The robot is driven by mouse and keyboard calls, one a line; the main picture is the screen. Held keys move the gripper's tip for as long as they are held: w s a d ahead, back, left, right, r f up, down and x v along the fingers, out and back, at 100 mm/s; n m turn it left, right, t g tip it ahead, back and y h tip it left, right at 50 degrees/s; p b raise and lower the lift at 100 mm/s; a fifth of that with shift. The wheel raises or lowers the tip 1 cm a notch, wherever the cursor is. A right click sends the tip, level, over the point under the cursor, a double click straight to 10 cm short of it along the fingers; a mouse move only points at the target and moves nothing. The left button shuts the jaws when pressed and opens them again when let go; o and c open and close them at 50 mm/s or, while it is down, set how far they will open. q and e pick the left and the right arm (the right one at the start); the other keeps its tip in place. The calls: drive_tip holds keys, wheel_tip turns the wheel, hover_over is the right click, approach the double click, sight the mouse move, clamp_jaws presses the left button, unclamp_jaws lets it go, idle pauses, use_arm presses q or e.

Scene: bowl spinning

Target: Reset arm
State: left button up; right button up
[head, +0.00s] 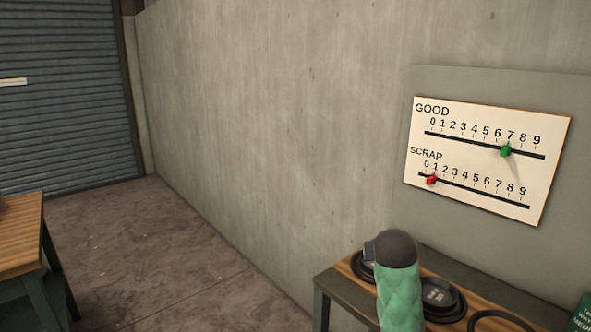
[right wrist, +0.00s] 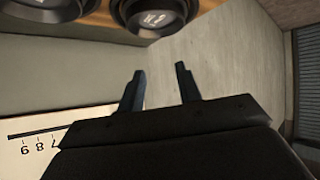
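My right gripper (right wrist: 160,72) shows in the right wrist view with its two dark fingers apart and nothing between them. Bare wall lies beyond the fingertips. In the head view I cannot make out its fingers; my green padded right arm with a dark grey end rises at the lower middle, in front of the table with black dishes. My left gripper and left arm are in neither view.
A wall board (head: 487,160) carries a green marker (head: 505,151) near 7 on GOOD and a red marker (head: 431,180) near 0–1 on SCRAP. A table (head: 342,286) holds black dishes (head: 441,297). Another table (head: 20,240) stands left; floor (head: 170,255) between is clear.

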drive_tip(key=s+a+f+n+g+y, duration=0.1)
drive_tip(key=s+a+f+g, duration=0.1)
drive_tip(key=s+f, duration=1)
drive_tip(key=s+a+f+n+g+y, duration=0.1)
drive_tip(key=s+f+g, duration=0.3)
drive_tip(key=s+f, duration=0.7)
drive_tip(key=s+a+f+g+y, duration=0.1)
drive_tip(key=s+a+f+g, duration=0.2)
drive_tip(key=s+f, duration=0.9)
drive_tip(key=s+a, duration=0.1)
drive_tip(key=s, duration=1)
drive_tip(key=shift+s+f+n, duration=0.3)
drive_tip(key=shift+n, duration=0.1)
drive_tip(key=shift+d, duration=0.1)
